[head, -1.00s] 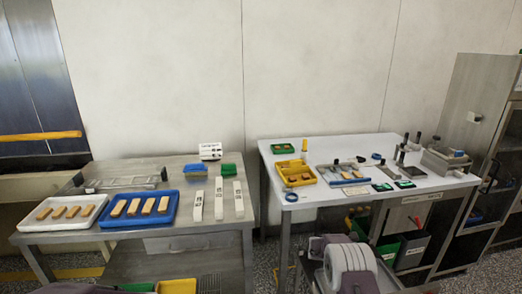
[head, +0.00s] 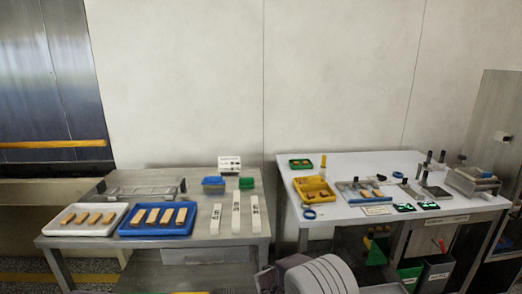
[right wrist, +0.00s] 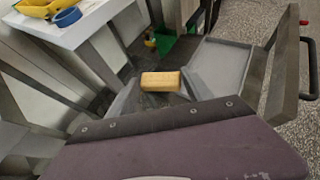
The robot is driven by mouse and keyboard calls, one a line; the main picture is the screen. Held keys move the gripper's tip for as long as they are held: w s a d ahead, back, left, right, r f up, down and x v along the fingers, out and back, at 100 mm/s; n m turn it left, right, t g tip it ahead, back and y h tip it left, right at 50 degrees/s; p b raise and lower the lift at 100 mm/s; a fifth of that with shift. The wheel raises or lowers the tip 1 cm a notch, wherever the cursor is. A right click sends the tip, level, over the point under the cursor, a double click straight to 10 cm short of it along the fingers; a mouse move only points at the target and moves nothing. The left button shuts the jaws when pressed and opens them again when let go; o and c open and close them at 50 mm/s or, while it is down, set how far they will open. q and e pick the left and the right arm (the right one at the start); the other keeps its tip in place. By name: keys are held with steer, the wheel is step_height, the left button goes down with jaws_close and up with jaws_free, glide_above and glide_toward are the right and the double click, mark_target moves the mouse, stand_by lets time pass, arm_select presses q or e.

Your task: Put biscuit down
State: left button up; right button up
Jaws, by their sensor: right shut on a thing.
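A golden, block-shaped biscuit (right wrist: 160,81) is held in my right gripper (right wrist: 160,88), one finger on each side of it in the right wrist view. The biscuit hangs in the air, with dark shelving and floor behind it. In the head view only part of my right arm shows at the bottom, and its fingers cannot be made out. More biscuits lie in a row in a blue tray (head: 125,232) and in a white tray (head: 49,228) on the left table. My left gripper is not in view.
The left steel table (head: 258,228) also carries a wire rack (head: 145,190), white labelled strips (head: 236,213) and small blue and green boxes. The right table (head: 335,222) carries a yellow tray (head: 315,198), a blue tape ring (head: 309,214) and tools. Bins stand below it.

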steer(key=s+a+f+n, duration=0.1)
steer(key=s+a, duration=0.4)
steer(key=s, duration=0.1)
steer(key=s+d+f+m+b, duration=0.1)
steer(key=s+d, duration=0.2)
steer(key=s, duration=0.4)
steer(key=s+d+f+m, duration=0.1)
steer(key=s+d, duration=0.2)
steer(key=s, duration=0.4)
step_height(320, 180, up, 9)
steer(key=p, duration=1.3)
steer(key=shift+f+g+h, duration=0.2)
steer(key=shift+g+h, duration=0.1)
